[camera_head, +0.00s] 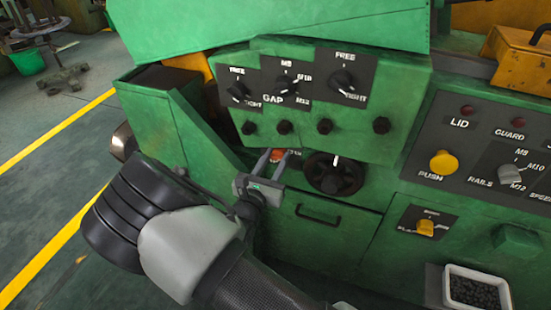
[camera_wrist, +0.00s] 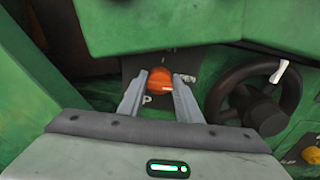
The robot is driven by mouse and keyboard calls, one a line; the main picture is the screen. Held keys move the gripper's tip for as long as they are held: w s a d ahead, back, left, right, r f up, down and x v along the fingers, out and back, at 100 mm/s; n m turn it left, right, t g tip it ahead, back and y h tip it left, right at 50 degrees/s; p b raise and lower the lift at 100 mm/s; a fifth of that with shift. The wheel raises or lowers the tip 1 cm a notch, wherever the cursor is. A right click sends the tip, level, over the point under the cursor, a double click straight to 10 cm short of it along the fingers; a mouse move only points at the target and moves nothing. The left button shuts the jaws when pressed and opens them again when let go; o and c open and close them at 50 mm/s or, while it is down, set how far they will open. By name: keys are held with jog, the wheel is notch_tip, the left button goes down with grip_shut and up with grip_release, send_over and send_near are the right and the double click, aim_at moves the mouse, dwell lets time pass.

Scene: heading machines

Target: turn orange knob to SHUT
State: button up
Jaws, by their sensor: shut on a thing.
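The orange knob (camera_wrist: 159,80) sits low on the green machine, on a dark plate (camera_wrist: 187,61) under the overhanging panel. In the head view only a small part of the knob (camera_head: 277,154) shows between my fingers. My gripper (camera_wrist: 160,82) is shut on the knob, with one finger on each side. In the head view my gripper (camera_head: 274,156) reaches in from the lower left. A pale mark on the knob points right in the wrist view. The plate's lettering is mostly hidden, so I cannot read the knob's setting.
A black handwheel (camera_head: 334,174) is close on the right of my gripper. The green panel (camera_head: 350,130) with several black knobs overhangs from above. A yellow push button (camera_head: 443,162), a yellow switch (camera_head: 425,228) and a white bin of dark pieces (camera_head: 476,290) are further right.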

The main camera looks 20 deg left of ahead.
jog(key=shift+r, duration=0.1)
jog(key=n+p, duration=0.3)
jog(key=n, duration=0.1)
jog(key=shift+p, duration=0.35)
jog(key=n+p, duration=0.2)
jog(key=n, duration=0.2)
jog(key=shift+a+n, duration=0.15)
jog(key=shift+n, duration=0.15)
jog(key=n+p, duration=0.1)
jog(key=n, duration=0.1)
jog(key=n+p, duration=0.1)
jog(key=n, duration=0.1)
jog(key=shift+f+n, duration=0.2)
jog(key=shift+n, duration=0.1)
jog(key=shift+f+n+p, duration=0.15)
jog(key=shift+n+p, duration=0.25)
jog(key=shift+n, duration=1.6)
jog(key=o, duration=1)
jog(key=shift+o, duration=0.2)
jog(key=shift+a, duration=0.1)
